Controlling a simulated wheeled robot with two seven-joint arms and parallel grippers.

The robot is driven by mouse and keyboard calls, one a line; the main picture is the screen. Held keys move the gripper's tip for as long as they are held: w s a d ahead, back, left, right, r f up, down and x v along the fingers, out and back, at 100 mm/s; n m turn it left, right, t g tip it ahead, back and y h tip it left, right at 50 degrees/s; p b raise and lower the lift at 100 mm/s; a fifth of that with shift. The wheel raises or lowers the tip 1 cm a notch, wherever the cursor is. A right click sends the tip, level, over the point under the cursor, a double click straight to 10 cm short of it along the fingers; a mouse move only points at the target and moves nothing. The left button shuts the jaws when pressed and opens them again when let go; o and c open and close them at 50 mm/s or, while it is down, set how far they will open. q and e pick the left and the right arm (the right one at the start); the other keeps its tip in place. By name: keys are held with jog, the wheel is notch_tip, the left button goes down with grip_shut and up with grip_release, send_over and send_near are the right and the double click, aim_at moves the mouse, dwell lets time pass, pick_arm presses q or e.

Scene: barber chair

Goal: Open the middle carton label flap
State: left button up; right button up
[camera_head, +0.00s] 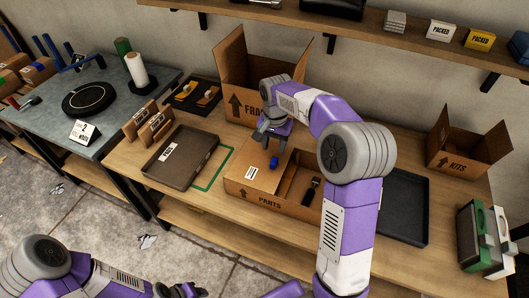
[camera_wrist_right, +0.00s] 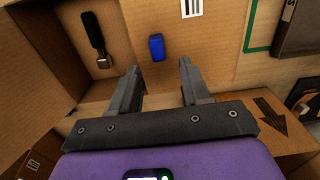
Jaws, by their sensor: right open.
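The middle carton (camera_head: 240,190), marked PARTS, stands on the wooden bench. Its left part is covered by a cardboard flap (camera_head: 265,178) with a white label (camera_head: 251,172); the right part is open, with a black-handled tool (camera_head: 312,190) inside. A small blue block (camera_head: 274,161) sits on the flap near the label. In the right wrist view the blue block (camera_wrist_right: 156,47) is beyond the fingertips, between their lines. My right gripper (camera_head: 270,137) is open and empty, above the carton's back side. My left gripper (camera_head: 182,290) is low at the bottom edge, its jaws unclear.
A FRAGILE carton (camera_head: 235,105) with raised flaps stands behind. A brown tray (camera_head: 182,155) lies left, a dark tray (camera_head: 405,205) right. A KITS carton (camera_head: 455,158) and a green-white case (camera_head: 482,235) stand farther right. A shelf (camera_head: 370,22) runs above.

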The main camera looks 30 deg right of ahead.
aim_at(274, 160)
jog(key=shift+s+d+f, duration=0.1)
jog(key=shift+f, duration=0.05)
notch_tip(274, 160, down, 7)
jog(key=b, duration=0.2)
jog(key=shift+s+b, duration=0.15)
jog(key=shift+b, duration=0.2)
grip_shut()
